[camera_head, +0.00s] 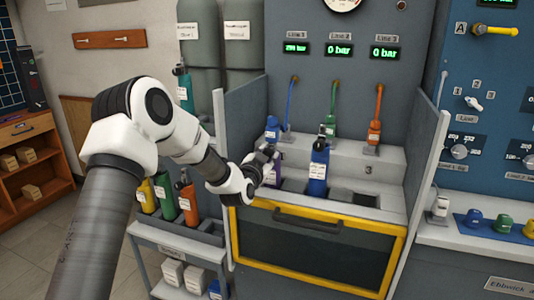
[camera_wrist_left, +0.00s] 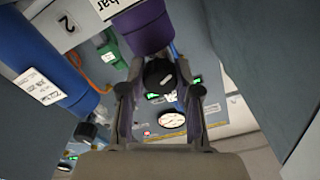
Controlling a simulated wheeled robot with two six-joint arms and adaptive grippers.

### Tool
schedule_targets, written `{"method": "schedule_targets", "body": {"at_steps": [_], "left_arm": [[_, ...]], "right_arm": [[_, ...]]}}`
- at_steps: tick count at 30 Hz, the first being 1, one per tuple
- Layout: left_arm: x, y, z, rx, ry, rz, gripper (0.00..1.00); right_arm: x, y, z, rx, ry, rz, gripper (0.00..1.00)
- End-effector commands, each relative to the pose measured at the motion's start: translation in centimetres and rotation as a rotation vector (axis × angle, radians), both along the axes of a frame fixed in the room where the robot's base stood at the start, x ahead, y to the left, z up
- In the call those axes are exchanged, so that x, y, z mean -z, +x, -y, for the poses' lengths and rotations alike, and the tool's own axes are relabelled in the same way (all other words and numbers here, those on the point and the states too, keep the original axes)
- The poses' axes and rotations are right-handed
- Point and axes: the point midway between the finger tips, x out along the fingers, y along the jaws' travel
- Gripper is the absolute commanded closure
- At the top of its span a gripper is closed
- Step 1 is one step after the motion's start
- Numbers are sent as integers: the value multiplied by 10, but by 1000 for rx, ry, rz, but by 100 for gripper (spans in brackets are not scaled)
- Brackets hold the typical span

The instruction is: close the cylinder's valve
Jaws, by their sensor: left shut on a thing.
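A purple cylinder (camera_head: 273,177) stands in the bench at the left slot, partly hidden by my left gripper. In the left wrist view the purple cylinder (camera_wrist_left: 145,28) hangs at the top of the picture, with its black valve knob (camera_wrist_left: 158,75) between my fingers. My left gripper (camera_head: 265,158) is shut on this knob; it also shows in the left wrist view (camera_wrist_left: 160,95). How far the valve is turned cannot be told. My right gripper is in neither view.
A blue cylinder (camera_head: 318,172) stands close to the right of the purple one. Grey side panels (camera_head: 245,135) flank the bench. Blue, green (camera_head: 331,110) and orange (camera_head: 376,115) hoses hang behind. Several cylinders stand in a lower rack (camera_head: 205,232) at left.

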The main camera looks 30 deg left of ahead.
Motion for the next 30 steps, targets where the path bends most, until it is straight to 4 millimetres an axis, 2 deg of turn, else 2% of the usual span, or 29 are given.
{"method": "schedule_targets", "body": {"at_steps": [8,30], "left_arm": [[-3,0,1,1,198,-50,100],[-3,0,1,2,881,-214,100]], "right_arm": [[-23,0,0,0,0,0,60],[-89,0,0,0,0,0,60]]}}
